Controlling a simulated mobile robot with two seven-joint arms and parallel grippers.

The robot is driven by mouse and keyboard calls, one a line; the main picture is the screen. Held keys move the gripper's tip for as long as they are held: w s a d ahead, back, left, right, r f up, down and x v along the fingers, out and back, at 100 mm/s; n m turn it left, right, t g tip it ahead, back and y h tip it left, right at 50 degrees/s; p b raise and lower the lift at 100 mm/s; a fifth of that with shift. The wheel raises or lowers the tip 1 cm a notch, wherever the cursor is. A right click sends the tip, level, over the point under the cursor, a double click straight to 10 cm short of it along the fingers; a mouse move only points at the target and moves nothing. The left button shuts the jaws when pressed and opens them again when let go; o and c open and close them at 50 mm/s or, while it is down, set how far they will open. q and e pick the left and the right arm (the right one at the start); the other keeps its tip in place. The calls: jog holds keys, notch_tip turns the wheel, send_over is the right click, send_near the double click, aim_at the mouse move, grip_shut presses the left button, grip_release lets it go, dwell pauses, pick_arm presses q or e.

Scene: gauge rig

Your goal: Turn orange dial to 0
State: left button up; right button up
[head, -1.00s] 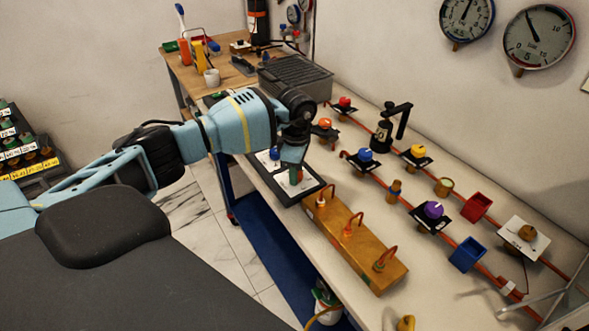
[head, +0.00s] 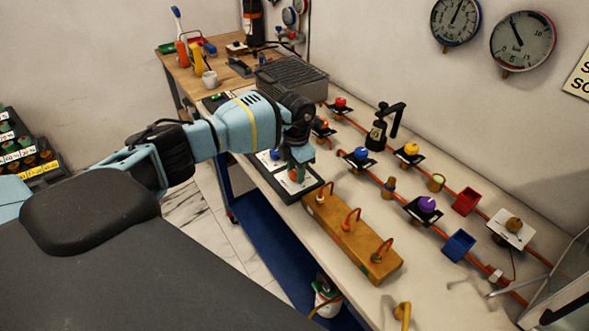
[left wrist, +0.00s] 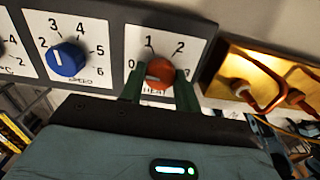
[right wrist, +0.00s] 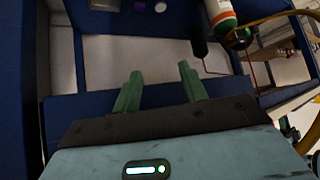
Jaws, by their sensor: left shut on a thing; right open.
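The orange dial (left wrist: 159,72) sits on a white plate marked HEAT, with 0 at its left and 1 and 2 above it. My left gripper (left wrist: 160,88) is shut on this dial, one green finger on each side. The dial's pointer direction is not clear. In the head view my left gripper (head: 298,165) reaches down to the dark-framed dial panel (head: 308,196) at the bench's front edge and mostly hides the dial. My right gripper (right wrist: 158,80) is open and empty in the right wrist view, facing blue shelving below the bench level.
A blue dial (left wrist: 66,59) is left of the orange one. A wooden box (head: 352,236) with orange hooked cables adjoins the panel's right end. Behind it are pipes with several knobs, a purple knob (head: 427,204) and a blue bin (head: 458,245).

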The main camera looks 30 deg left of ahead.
pick_arm(q)
jog(key=shift+r+n, duration=0.1)
jog(key=shift+n, duration=0.3)
jog(key=o, duration=1)
notch_tip(320, 180, up, 8)
jog(key=shift+f, duration=0.15)
dwell(0.5)
